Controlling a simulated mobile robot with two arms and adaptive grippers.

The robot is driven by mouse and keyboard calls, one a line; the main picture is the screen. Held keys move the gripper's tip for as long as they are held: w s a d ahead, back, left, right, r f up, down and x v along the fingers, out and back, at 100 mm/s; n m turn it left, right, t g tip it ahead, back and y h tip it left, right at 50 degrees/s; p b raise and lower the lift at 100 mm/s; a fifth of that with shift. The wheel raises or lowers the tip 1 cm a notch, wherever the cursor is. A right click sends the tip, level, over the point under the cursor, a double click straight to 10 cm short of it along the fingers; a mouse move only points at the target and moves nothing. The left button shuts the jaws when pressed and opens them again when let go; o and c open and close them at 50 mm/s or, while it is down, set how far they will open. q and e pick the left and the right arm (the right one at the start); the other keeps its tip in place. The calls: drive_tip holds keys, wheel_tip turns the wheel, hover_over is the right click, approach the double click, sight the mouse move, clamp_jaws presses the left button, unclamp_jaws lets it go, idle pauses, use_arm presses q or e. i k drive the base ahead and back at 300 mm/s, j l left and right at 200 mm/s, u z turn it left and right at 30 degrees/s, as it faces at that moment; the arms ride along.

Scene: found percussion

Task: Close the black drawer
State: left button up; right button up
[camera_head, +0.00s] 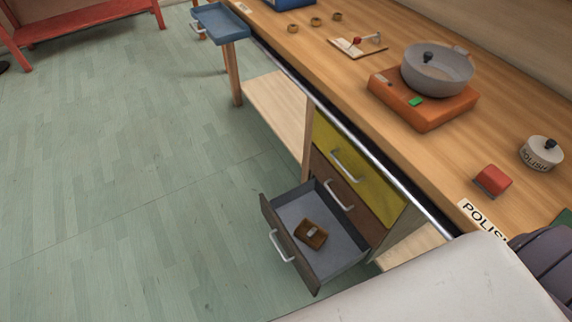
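The black drawer (285,240) is the lowest drawer of the unit under the workbench. It is pulled well out to the left, with its pale handle (281,248) on the outer face of its dark front. A small brown block-like thing (311,234) lies on its grey floor. Above it, the brown drawer (338,185) and the yellow drawer (352,160) are shut. Neither of my grippers can be made out in the head view.
The wooden bench (390,110) carries an orange burner (425,108) with a grey pan (437,72), a red block (492,180) and a round tin (541,152). A blue drawer (220,22) sticks out at the far end. The green floor left of the black drawer is clear. White and dark parts fill the lower right corner.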

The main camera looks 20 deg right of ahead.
sight(284, 213)
drive_tip(key=k+j+z, duration=0.1)
drive_tip(key=z, duration=0.6)
